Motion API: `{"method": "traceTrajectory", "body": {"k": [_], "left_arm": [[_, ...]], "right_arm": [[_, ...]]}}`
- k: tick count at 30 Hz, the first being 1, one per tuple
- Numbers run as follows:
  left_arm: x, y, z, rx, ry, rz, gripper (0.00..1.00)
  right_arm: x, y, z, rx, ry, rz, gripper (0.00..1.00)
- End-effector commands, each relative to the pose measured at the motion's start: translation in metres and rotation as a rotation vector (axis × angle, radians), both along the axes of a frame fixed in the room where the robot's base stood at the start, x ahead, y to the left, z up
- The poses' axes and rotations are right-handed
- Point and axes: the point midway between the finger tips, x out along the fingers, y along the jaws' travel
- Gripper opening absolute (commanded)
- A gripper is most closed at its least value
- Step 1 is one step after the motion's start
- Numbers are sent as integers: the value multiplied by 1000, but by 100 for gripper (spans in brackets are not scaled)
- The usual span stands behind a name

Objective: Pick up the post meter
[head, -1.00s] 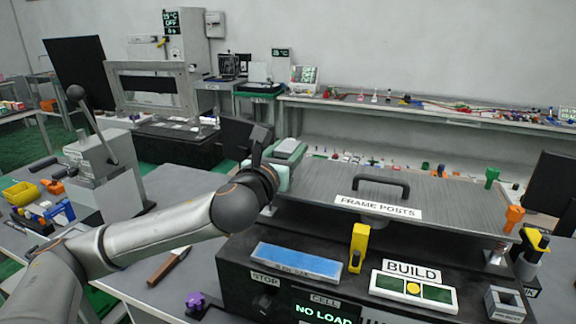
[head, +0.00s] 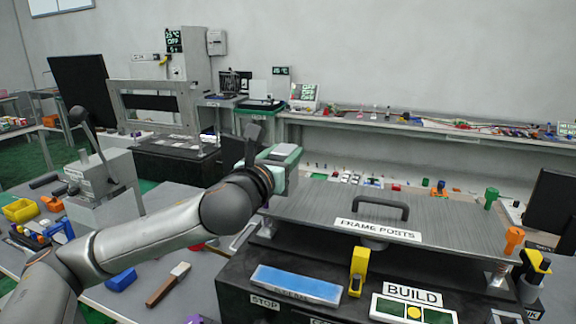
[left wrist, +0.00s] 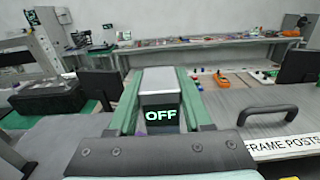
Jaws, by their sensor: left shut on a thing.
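The post meter is a pale grey box with a dark front panel reading "OFF" in the left wrist view (left wrist: 160,99). My left gripper (left wrist: 159,82) is shut on it, with one green finger along each side. In the head view the left gripper (head: 281,157) is above the left end of the grey frame-posts plate (head: 320,199). Only the meter's pale top (head: 286,149) shows clearly there, partly hidden by the gripper. Whether the meter clears the plate is hard to tell. My right gripper is not in view.
The plate has a black handle (head: 381,205) and a "FRAME POSTS" label. In front are a blue block (head: 297,285), a yellow part (head: 358,271) and a BUILD panel (head: 412,308). A lever fixture (head: 101,180) stands left. A long bench (head: 400,124) runs behind.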

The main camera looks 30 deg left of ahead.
Motion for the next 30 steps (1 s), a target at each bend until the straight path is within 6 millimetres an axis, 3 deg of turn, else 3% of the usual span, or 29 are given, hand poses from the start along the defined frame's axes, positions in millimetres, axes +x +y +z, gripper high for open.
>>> {"method": "traceTrajectory", "body": {"k": [7,18,30], "left_arm": [[-42,12,56,8,-11,4,0],[-100,28,75,8,-4,5,0],[-124,32,87,3,-4,0,0]], "right_arm": [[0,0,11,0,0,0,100],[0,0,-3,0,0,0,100],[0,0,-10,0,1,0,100]]}}
